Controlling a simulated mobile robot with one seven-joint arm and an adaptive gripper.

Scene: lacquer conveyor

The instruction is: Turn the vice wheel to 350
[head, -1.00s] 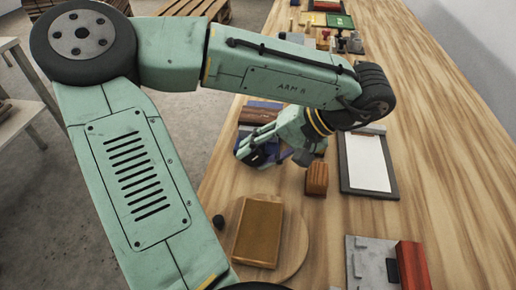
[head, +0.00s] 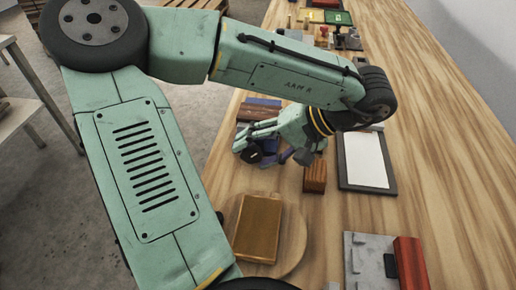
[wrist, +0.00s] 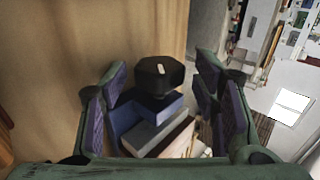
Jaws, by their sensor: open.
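The vice wheel (wrist: 158,74) is a dark, faceted knob with a small pale mark on its face, in the middle of the wrist view. Behind and below it the blue vice body (wrist: 130,117) shows, with a grey and pale block beside it. My gripper (wrist: 162,84) is open, with purple finger pads on the left and right of the wheel. Gaps show between the wheel and both pads; I cannot tell its exact depth between them. In the head view my gripper (head: 243,146) is low over the table, and its fingers partly hide the vice. I cannot read any scale.
A wooden block (head: 315,177) stands close to my wrist, and a clipboard with white paper (head: 366,160) lies right of it. A brown box (head: 258,229) lies on a round board nearer. A grey and red fixture (head: 408,265) is at the front right. Bare tabletop lies between.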

